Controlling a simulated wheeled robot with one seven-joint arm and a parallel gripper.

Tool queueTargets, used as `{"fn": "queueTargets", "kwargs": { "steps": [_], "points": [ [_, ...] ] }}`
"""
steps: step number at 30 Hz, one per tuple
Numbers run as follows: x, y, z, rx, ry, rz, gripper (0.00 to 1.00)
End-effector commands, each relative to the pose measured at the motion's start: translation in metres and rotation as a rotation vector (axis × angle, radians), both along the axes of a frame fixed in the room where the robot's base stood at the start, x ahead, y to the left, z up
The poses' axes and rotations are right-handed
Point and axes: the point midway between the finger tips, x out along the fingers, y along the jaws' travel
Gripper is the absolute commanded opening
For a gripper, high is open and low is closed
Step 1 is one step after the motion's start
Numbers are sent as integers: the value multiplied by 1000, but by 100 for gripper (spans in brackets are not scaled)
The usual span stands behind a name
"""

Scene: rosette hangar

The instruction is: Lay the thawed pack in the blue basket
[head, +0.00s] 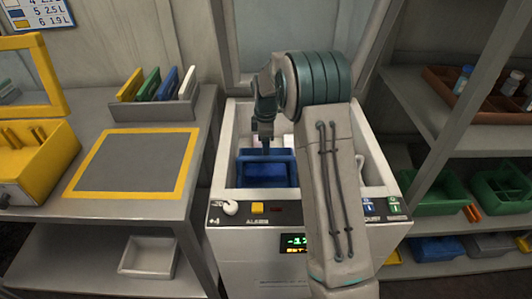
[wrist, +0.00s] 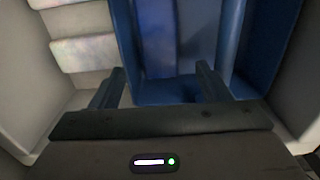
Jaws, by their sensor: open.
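The blue basket (head: 265,172) stands inside an open white chest with a control panel on its front. I cannot tell which pack is the thawed one. My gripper (head: 265,148) reaches down into the chest at the basket. In the wrist view its two fingers (wrist: 158,84) are apart, with nothing held between them; the right one overlaps the basket.
On the left table are a yellow-bordered grey mat (head: 135,162), a rack (head: 155,110) of coloured upright plates and a yellow box (head: 35,155). Shelves on the right hold green bins (head: 440,195) and a brown tray (head: 440,80).

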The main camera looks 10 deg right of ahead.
Motion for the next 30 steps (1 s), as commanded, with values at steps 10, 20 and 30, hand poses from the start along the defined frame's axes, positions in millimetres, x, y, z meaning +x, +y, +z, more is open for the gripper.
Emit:
{"fn": "queueTargets", "kwargs": {
  "steps": [10,20,30],
  "points": [
    [0,-1,61,-1,0,-1,70],
    [-33,1,97,-3,-22,-143,70],
    [-134,3,146,14,-77,-564,70]
  ]
}}
